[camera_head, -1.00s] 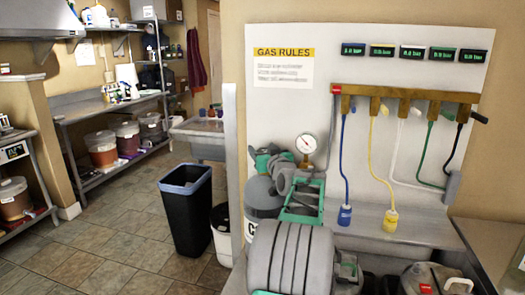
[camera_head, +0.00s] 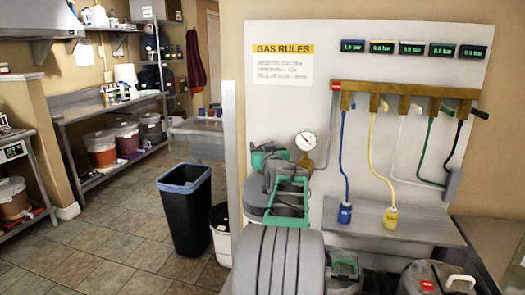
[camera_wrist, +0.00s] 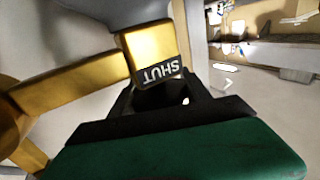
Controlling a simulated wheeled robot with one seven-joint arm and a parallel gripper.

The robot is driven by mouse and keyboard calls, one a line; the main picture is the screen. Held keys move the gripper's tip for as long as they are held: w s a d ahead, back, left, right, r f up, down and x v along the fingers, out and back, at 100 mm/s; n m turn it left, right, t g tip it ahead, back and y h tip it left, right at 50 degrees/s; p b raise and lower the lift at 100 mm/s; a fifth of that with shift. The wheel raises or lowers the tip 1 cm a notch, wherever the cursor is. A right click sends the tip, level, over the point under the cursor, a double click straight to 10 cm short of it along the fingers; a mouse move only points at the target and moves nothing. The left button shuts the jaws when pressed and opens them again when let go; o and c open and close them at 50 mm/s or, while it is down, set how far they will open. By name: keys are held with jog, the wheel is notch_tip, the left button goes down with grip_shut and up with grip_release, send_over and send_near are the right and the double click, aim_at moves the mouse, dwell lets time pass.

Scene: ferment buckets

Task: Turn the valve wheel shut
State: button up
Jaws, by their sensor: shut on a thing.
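My gripper (camera_head: 265,157) is at the top of the grey gas cylinder (camera_head: 252,196), left of a round gauge (camera_head: 306,141) and a brass fitting (camera_head: 305,163). My arm covers much of the cylinder, and the valve wheel cannot be made out in the head view. In the wrist view, my black jaws (camera_wrist: 165,95) are closed in front of their green housing. A gold block (camera_wrist: 148,52) with an upside-down "SHUT" label is right beyond them, joined to a gold bar on the left. The gripped part of the wheel is hidden by the jaws.
A white panel with a "GAS RULES" sign (camera_head: 283,65) stands behind. Coloured hoses hang from a brass manifold (camera_head: 400,92) at right, under several green displays. Floor at left is clear.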

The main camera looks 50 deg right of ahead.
jog(key=o, duration=1.4)
jog(key=shift+s+a, duration=0.1)
jog(key=b+v, duration=0.1)
jog(key=v, duration=0.6)
jog(key=shift+s+a, duration=0.2)
jog(key=shift+s, duration=0.05)
